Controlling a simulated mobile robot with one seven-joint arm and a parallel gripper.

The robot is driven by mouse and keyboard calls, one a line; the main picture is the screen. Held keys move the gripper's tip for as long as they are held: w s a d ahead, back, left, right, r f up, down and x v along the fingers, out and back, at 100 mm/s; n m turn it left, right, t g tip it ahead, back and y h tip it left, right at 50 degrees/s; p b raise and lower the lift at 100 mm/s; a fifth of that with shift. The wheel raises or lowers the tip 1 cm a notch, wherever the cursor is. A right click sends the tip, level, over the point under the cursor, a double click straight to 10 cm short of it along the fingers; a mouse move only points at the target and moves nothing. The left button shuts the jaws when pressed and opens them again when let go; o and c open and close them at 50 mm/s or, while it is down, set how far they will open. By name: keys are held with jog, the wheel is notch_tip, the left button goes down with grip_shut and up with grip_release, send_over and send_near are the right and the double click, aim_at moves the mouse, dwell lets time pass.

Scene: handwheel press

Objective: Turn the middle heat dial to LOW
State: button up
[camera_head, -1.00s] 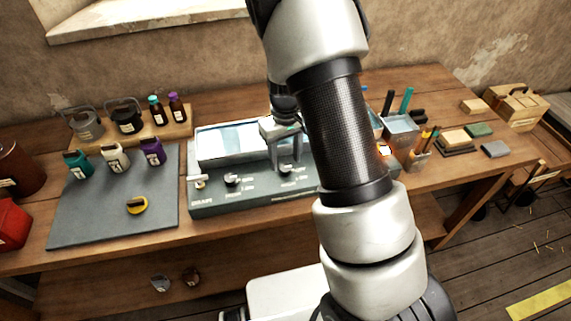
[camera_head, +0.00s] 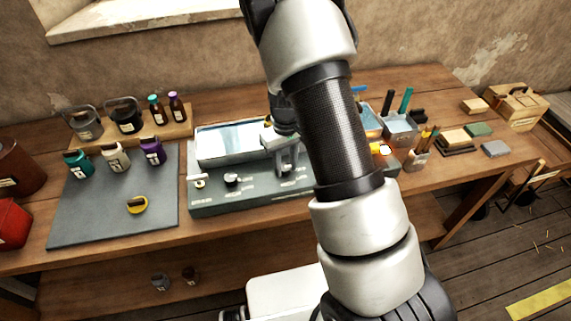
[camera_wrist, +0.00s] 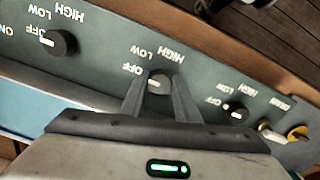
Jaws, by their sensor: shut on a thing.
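The middle heat dial (camera_wrist: 158,84) is a dark round knob with a pale mark on the grey control panel (camera_wrist: 100,62). My gripper (camera_wrist: 157,80) is shut on it, one finger on each side, in the wrist view. OFF, LOW and HIGH are printed around the dial, upside down in this view. Its pale mark is on the left side, nearer OFF, but the fingers partly cover the knob. In the head view my gripper (camera_head: 287,170) reaches down to the panel front and hides most of this dial.
Two similar dials flank it, one on the left (camera_wrist: 62,42) and one on the right (camera_wrist: 238,112) in the wrist view. A brass drain tap (camera_wrist: 270,132) sits beyond. A water bath (camera_head: 225,145) lies behind the panel. Jars stand on the left.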

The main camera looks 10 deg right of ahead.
aim_at(284, 168)
jog(key=m, duration=0.4)
jog(key=shift+m+b, duration=0.4)
jog(key=shift+a+m, duration=0.1)
jog(key=shift+m, duration=1.8)
jog(key=o, duration=1.1)
jog(key=shift+c, duration=0.2)
jog(key=shift+r, duration=0.1)
notch_tip(284, 168, up, 17)
jog(key=shift+r, duration=0.2)
